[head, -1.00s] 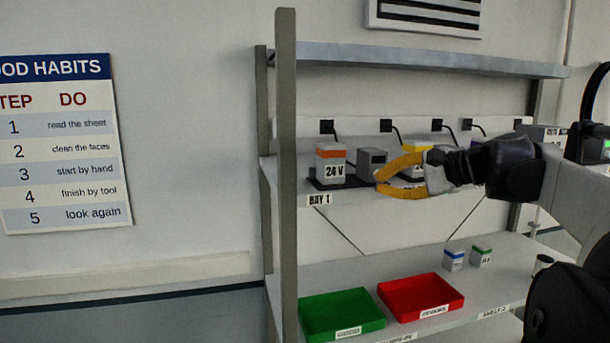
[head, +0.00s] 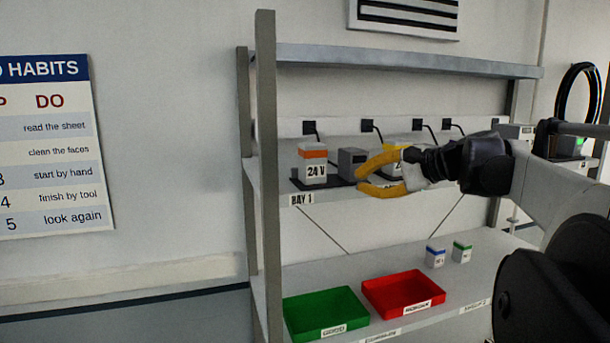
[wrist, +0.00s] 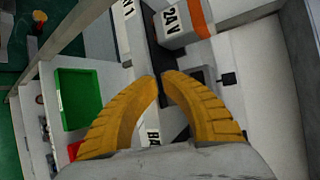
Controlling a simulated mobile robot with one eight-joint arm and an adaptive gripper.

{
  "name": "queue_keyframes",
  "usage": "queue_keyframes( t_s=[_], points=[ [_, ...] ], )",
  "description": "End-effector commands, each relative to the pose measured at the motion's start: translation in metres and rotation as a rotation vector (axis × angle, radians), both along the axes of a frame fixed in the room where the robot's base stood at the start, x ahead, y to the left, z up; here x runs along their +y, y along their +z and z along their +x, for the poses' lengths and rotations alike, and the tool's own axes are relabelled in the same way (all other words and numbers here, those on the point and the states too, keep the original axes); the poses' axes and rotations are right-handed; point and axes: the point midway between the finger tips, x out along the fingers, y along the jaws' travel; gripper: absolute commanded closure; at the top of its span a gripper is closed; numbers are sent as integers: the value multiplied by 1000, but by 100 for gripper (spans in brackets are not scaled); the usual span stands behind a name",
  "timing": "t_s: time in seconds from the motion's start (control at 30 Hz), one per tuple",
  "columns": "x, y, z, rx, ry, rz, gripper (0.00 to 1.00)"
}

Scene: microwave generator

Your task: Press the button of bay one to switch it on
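Bay one carries the label BAY 1 (head: 302,198) on the middle shelf's front edge. A grey block with an orange top marked 24 V (head: 313,168) stands upright there on a black base, and it also shows in the wrist view (wrist: 181,26). A small dark grey box (head: 351,161) stands just right of it. I cannot make out a button. My gripper (head: 359,180) has two yellow fingers, parted by a narrow gap with nothing between them. In the head view it overlaps the area right of the grey box; contact cannot be told.
A second block with a yellow top (head: 417,152) is partly hidden behind my gripper. A green tray (head: 325,311) and a red tray (head: 403,291) lie on the lower shelf, with two small boxes at right. A grey upright (head: 266,180) bounds the shelf at left.

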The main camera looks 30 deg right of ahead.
Motion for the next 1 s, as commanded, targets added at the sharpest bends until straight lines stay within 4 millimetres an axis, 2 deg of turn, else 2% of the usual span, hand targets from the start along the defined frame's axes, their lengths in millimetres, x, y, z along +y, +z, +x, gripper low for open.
queue_keyframes(
  t_s=[0.63,1.0],
  points=[
    [-4,2,10,-6,-6,-1,100],
    [-3,-1,-1,-5,-6,-1,100]
  ],
)
